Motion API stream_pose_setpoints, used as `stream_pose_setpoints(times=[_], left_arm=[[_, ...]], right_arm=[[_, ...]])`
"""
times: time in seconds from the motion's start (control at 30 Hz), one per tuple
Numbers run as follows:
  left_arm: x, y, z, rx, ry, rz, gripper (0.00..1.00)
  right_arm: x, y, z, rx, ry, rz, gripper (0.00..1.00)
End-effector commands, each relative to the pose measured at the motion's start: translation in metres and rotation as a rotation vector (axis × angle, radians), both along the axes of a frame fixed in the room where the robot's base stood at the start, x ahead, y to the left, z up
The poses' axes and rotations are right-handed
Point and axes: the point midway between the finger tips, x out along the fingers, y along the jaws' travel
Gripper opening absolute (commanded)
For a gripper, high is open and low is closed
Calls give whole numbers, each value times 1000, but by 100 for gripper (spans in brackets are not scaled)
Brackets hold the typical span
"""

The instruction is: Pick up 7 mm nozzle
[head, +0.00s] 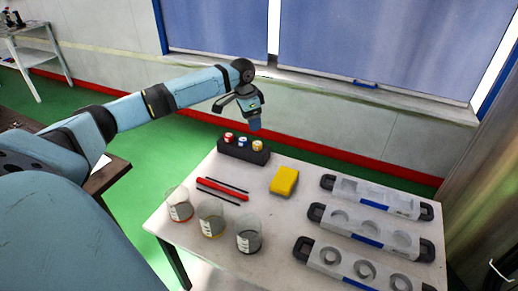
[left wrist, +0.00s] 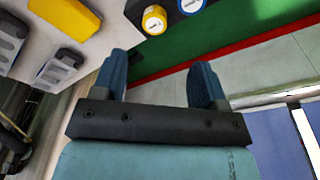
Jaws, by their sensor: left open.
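A black holder (head: 244,151) stands at the back left of the white table. It carries a red-topped nozzle (head: 229,138), a blue-topped nozzle (head: 242,142) and a yellow-topped nozzle (head: 257,146). The size marks are too small to read, so I cannot tell which is 7 mm. In the left wrist view the yellow nozzle (left wrist: 154,20) and part of the blue nozzle (left wrist: 192,5) show at the top edge, beyond the fingertips. My left gripper (head: 254,126) is above the holder, pointing down. Its two fingers (left wrist: 161,75) are apart with nothing between them.
A yellow block (head: 284,180) lies right of the holder. A red stick (head: 222,189) and thin dark rods lie in front. Three beakers (head: 212,219) stand at the front left edge. Three moulds (head: 370,228) with black handles fill the right side. A wall stands behind the table.

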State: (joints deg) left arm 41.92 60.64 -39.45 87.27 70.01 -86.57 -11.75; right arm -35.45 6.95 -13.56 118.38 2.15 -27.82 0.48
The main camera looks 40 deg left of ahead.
Motion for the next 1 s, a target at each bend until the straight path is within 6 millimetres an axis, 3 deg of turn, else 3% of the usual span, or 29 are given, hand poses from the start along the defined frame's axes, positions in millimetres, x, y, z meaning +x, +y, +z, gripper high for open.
stream_pose_setpoints(times=[0.13,0.47,0.7,1.0], left_arm=[[3,-2,-28,0,2,0,66],[5,-6,-50,1,1,-1,66],[7,-13,-85,0,1,0,66],[9,-14,-91,1,-1,-1,64]], right_arm=[[2,1,-2,0,-5,3,65],[7,1,-1,-2,-16,2,65],[8,0,-3,-5,-21,2,65],[9,0,-2,-5,-23,2,65]])
